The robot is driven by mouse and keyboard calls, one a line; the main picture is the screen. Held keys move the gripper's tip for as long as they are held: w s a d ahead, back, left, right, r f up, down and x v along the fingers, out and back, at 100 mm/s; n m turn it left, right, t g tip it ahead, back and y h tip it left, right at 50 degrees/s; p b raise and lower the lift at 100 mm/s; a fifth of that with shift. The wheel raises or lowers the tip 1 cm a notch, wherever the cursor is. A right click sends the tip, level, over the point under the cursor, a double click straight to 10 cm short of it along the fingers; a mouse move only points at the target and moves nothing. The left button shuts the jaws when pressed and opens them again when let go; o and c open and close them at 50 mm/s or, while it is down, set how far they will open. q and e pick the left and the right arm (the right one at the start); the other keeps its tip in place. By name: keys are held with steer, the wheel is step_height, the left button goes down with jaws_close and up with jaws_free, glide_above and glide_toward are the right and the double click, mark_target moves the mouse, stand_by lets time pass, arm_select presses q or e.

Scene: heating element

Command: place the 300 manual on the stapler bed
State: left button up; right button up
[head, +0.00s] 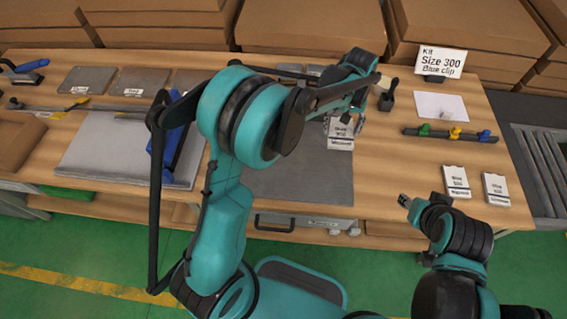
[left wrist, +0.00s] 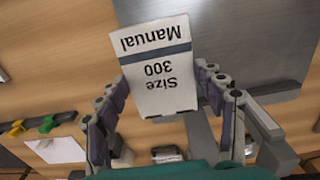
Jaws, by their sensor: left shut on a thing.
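The white 300 manual (head: 341,142) is held by my left gripper (head: 346,116) over the bench, beside the far right part of a dark grey plate (head: 315,185). In the left wrist view the manual (left wrist: 158,65) reads "Size 300 Manual" upside down, between the two fingers of the gripper (left wrist: 165,100). A lighter grey board (head: 100,150) lies to the left, with a blue-handled lever (head: 175,140) at its right side. Which surface is the stapler bed is not labelled. My right gripper (head: 404,201) is low at the right, its fingers too small to read.
Two more white booklets (head: 456,181) (head: 496,188) lie at the right. Cardboard boxes (head: 310,25) line the back.

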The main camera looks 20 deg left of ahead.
arm_select(q)
steer(key=b, duration=0.4)
glide_above(302, 154)
step_height(302, 154, down, 7)
steer(key=shift+f+b, duration=0.8)
steer(key=shift+f, duration=1.2)
steer(key=shift+f, duration=0.1)
steer(key=o, duration=1.2)
